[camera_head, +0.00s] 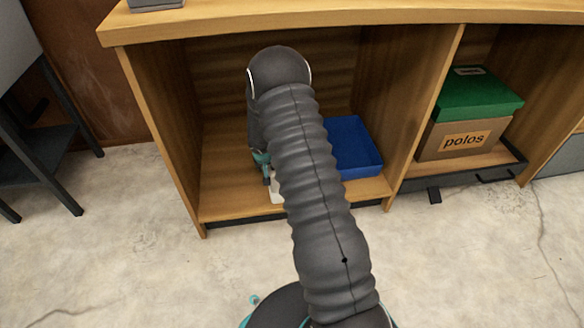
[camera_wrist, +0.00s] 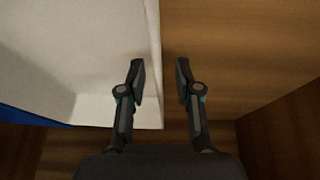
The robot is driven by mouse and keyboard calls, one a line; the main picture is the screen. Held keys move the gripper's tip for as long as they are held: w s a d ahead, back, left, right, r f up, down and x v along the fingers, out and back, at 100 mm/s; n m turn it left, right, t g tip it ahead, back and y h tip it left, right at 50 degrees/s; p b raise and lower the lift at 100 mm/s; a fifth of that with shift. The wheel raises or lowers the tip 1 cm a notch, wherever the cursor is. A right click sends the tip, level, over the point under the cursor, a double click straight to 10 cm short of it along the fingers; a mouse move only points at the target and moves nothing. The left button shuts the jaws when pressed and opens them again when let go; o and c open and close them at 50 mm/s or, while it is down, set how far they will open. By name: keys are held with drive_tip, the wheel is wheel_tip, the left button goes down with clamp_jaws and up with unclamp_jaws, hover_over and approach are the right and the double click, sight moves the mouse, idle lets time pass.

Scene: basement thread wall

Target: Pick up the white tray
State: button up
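The white tray (camera_wrist: 85,45) fills the upper left of the wrist view. Its right wall runs up the picture between my two fingertips. In the head view only a small pale piece of the tray (camera_head: 277,196) shows on the shelf floor; my arm hides the rest. My gripper (camera_wrist: 160,72) is open, with the left finger over the tray's inner side and the right finger outside the wall. A gap shows between the fingers; I cannot tell whether either touches the wall. In the head view my gripper (camera_head: 266,172) is partly hidden behind my arm.
A blue tray (camera_head: 352,148) stands right of my arm in the same wooden compartment. A divider (camera_head: 424,110) separates it from a compartment with a green-lidded box (camera_head: 465,130) marked "polos". The wooden top (camera_head: 330,18) overhangs my arm. Bare shelf lies right of the white tray in the wrist view.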

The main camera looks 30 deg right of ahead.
drive_tip(key=shift+x, duration=0.75)
clamp_jaws()
drive_tip(key=shift+r, duration=0.1)
